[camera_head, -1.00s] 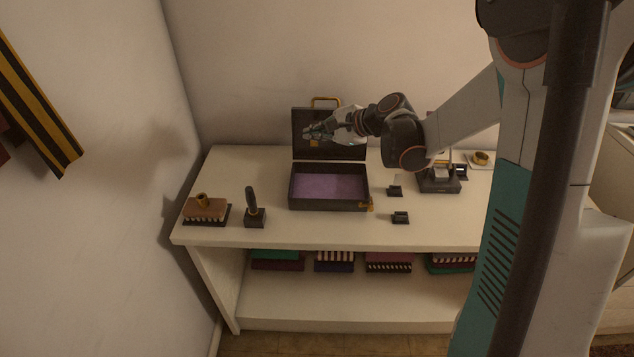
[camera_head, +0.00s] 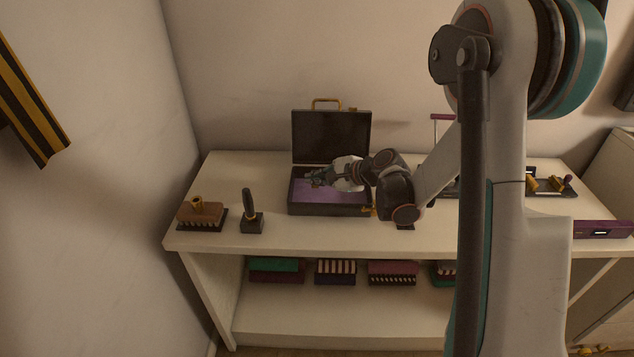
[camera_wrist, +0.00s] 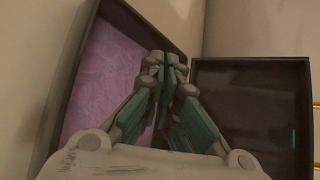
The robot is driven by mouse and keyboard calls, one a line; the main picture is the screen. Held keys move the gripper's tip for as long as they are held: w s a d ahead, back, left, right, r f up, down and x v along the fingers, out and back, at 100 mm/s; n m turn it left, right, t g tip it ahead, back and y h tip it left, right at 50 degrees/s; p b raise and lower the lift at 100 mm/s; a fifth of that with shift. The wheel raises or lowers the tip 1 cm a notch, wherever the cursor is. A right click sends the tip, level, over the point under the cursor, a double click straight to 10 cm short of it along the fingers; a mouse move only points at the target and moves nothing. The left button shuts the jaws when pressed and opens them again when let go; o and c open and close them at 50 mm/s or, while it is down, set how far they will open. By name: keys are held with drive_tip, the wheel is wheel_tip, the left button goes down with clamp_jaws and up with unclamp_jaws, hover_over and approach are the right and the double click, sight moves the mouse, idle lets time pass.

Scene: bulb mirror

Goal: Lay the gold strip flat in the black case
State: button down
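The black case (camera_head: 331,209) stands open on the white table, with a purple lining (camera_head: 335,192) and its dark lid (camera_head: 331,137) raised behind. In the wrist view the lining (camera_wrist: 100,75) is at left and a dark panel (camera_wrist: 240,95) at right. My gripper (camera_head: 311,178) is over the left part of the case. In the wrist view its fingers (camera_wrist: 166,70) come together at the tips. I cannot make out a gold strip between them or on the lining; the fingers and arm hide part of the case.
A brush-like block (camera_head: 200,214) and an upright dark-handled tool (camera_head: 250,212) stand left of the case. A gold clasp (camera_head: 369,211) is at its front right corner. My arm hides much of the right side.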

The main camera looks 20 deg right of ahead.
drive_tip(key=shift+r, duration=0.1)
drive_tip(key=shift+f, duration=0.6)
drive_tip(key=c, duration=1.8)
unclamp_jaws()
drive_tip(key=shift+r, duration=0.1)
drive_tip(key=shift+r, duration=0.3)
drive_tip(key=p+v, duration=0.4)
drive_tip(key=v, duration=0.8)
drive_tip(key=shift+r, duration=0.2)
